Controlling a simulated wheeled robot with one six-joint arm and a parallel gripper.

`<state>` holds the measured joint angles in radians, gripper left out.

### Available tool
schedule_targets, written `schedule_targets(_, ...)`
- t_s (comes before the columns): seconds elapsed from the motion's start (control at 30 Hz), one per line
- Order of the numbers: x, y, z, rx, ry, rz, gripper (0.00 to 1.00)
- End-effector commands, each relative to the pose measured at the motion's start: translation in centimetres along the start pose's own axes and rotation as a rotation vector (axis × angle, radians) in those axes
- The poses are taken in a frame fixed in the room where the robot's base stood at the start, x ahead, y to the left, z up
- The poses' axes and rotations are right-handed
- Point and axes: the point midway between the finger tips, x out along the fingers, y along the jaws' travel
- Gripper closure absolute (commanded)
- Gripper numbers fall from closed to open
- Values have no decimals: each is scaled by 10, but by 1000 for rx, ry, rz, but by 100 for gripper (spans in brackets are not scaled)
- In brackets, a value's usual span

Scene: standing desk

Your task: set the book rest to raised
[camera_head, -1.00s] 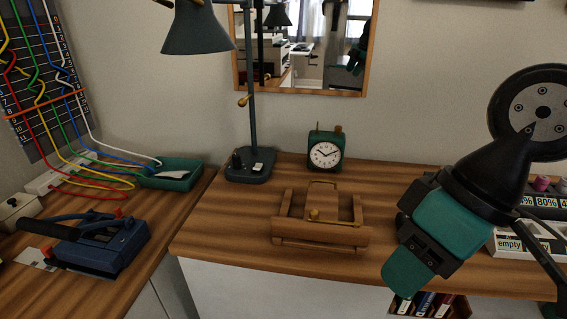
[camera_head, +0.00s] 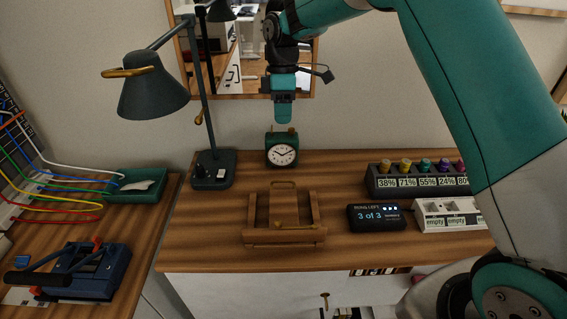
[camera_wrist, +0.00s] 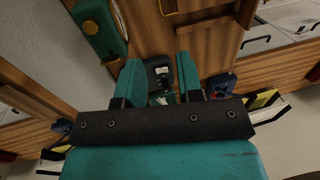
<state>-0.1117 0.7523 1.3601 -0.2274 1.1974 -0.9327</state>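The wooden book rest (camera_head: 256,236) sits on the middle of the desk, with side rails, a centre board, a brass loop at its back and a small brass knob near its front bar. Its board looks low and nearly flat. My gripper (camera_head: 284,118) points down behind the book rest, above the green clock in the picture, clear of the book rest. In the wrist view its teal fingers (camera_wrist: 160,75) are apart with nothing held; the lamp base shows beyond them. Part of the book rest (camera_wrist: 205,12) shows at the top of that view.
The green clock (camera_head: 282,150) stands behind the book rest, and the desk lamp (camera_head: 213,168) stands at the back left. A display box (camera_head: 376,218), a row of knobs (camera_head: 410,181) and a white tray (camera_head: 446,216) stand right. The desk around the book rest is clear.

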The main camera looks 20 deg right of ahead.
Motion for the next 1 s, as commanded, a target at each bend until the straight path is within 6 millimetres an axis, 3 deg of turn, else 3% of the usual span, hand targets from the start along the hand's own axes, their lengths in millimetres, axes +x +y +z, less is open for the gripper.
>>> schedule_targets(0.27, 36, 3, 1, -8, -6, -7, 66)
schedule_targets(0.7, 135, 2, 1, -8, -5, -6, 66)
schedule_targets(1.0, 171, 3, 1, -7, -3, -2, 66)
